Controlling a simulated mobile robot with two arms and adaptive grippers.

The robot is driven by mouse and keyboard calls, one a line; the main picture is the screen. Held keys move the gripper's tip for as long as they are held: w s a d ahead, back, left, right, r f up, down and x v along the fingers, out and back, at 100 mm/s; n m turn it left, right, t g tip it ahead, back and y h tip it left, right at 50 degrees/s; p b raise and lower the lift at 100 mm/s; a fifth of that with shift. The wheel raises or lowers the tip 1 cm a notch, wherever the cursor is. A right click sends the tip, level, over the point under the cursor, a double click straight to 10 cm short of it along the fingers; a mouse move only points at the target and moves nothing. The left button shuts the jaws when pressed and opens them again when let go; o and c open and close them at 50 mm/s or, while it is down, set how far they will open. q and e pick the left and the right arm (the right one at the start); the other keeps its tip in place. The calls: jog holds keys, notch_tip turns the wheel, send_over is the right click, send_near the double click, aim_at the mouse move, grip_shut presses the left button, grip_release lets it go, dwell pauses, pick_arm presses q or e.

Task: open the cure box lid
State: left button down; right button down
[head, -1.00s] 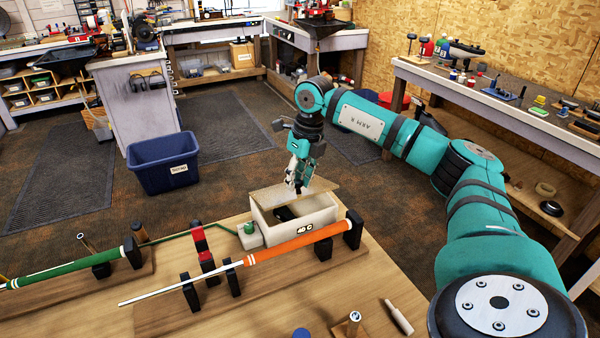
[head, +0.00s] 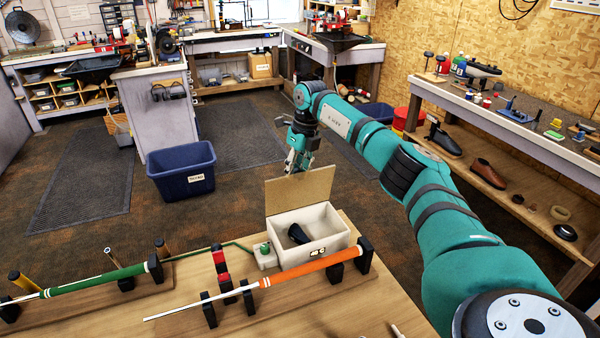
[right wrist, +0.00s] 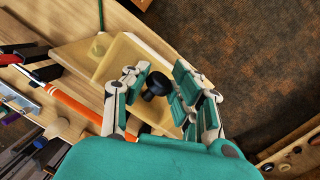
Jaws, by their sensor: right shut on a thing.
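The cure box (head: 295,259) is a cream box with a temperature label, at the back edge of the bench in the head view. Its tan lid (head: 300,190) stands raised, close to upright, along the far side, and the inside shows a dark object (head: 286,233). My right gripper (head: 294,164) is behind the lid in the head view. In the right wrist view the fingers (right wrist: 156,85) are shut around a black knob (right wrist: 156,86) on the lid. The knob is hidden in the head view. My left gripper is not in view.
An orange-gripped club (head: 310,267) lies on black supports in front of the box. A green-gripped club (head: 95,280) is at the left. A blue bin (head: 182,178) stands on the floor beyond the bench. A side bench (head: 500,120) holds small items at right.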

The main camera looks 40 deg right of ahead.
jog(key=shift+w+d, duration=0.3)
jog(key=shift+w, duration=0.3)
jog(key=shift+w+d, duration=0.25)
jog(key=shift+w, duration=0.35)
jog(key=c, duration=1.4)
grip_release()
jog(key=o, duration=0.3)
jog(key=shift+d+f, duration=0.2)
jog(key=shift+f, duration=0.05)
jog(key=shift+o, duration=0.2)
jog(key=shift+a+r, duration=0.1)
notch_tip(320, 180, up, 12)
jog(key=s+d, duration=0.1)
jog(key=shift+s+d+f, duration=0.2)
jog(key=shift+s+d, duration=0.05)
jog(key=shift+s, duration=0.1)
